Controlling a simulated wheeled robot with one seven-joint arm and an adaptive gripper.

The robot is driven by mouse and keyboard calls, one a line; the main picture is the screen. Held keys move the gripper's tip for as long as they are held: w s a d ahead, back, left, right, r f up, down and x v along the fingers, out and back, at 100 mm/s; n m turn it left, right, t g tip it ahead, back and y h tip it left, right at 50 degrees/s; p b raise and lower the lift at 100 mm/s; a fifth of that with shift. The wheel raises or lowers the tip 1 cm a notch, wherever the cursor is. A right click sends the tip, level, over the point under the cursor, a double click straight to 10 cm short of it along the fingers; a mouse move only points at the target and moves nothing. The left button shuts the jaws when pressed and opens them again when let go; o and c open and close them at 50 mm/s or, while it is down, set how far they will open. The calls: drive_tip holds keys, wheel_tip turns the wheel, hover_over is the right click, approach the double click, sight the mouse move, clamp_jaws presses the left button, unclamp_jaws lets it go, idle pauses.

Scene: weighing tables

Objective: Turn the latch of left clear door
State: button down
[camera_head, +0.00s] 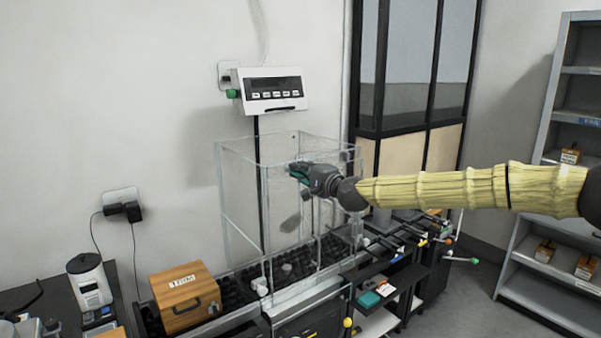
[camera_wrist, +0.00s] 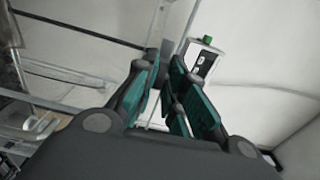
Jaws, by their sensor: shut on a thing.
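The clear enclosure (camera_head: 243,190) with its transparent door panels stands on the bench at the centre of the head view. My gripper (camera_head: 300,174) is at the upper part of its front, level, reaching in from the right. The green-padded fingers also show in the wrist view (camera_wrist: 172,92), close together around a small grey piece (camera_wrist: 167,52), which looks like the latch. The fingers hide most of it, and its turn angle cannot be told. A grey rounded object (camera_head: 291,222) shows below my gripper, seen through the clear panels.
A white display box (camera_head: 272,91) hangs on the wall above the enclosure. A wooden box (camera_head: 184,297) and a white device (camera_head: 89,283) stand to the left. A shelf rack (camera_head: 545,250) is at the right. Rods with coloured ends (camera_head: 440,240) stick out beside the enclosure.

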drive_tip(key=shift+f, duration=0.2)
drive_tip(key=n+b, duration=1.2)
drive_tip(key=n, duration=0.5)
drive_tip(key=shift+n+b, duration=0.3)
drive_tip(key=shift+n, duration=0.1)
drive_tip(key=c, duration=1.5)
unclamp_jaws()
drive_tip(key=shift+r, duration=0.1)
